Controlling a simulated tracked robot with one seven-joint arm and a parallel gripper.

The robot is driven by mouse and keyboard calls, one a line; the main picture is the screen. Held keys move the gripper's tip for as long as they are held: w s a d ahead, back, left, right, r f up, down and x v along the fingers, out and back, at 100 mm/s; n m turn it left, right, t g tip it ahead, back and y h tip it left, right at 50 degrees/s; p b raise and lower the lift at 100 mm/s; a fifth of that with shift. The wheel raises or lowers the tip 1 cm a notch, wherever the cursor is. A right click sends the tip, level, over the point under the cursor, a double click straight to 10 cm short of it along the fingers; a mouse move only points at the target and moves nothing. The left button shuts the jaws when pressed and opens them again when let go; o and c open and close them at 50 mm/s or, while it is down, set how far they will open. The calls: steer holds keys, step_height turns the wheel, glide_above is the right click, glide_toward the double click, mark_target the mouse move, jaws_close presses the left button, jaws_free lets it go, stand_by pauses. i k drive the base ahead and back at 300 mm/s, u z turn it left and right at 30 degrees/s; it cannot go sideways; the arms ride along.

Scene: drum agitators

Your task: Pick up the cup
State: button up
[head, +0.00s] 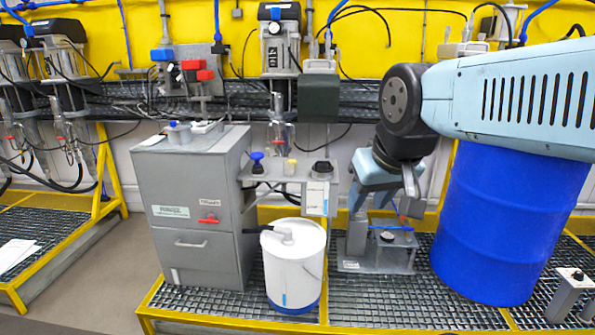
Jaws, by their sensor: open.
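I cannot tell for certain which thing is the cup. A small yellow cylinder (290,168) stands upright on a grey bracket shelf (268,172), between a blue knob (257,162) and a black round-topped piece (322,168). A white cylindrical container (293,268) with a blue base and a grey spout-like fitting on top stands on the grating below. My gripper (386,208) is open and points down, right of the shelf and apart from it. It is above a grey metal stand (378,250) with a blue bar. The fingertips are small and partly blend with the stand.
A grey cabinet (190,210) stands left of the white container. A large blue drum (505,225) stands close to the right of my gripper, below my arm. Pipes and valves line the yellow back wall. Grating (395,310) is bare at the front.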

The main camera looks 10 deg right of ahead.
mark_target(289, 169)
steer(key=z, duration=0.1)
steer(key=i, duration=1)
steer(key=u, duration=0.05)
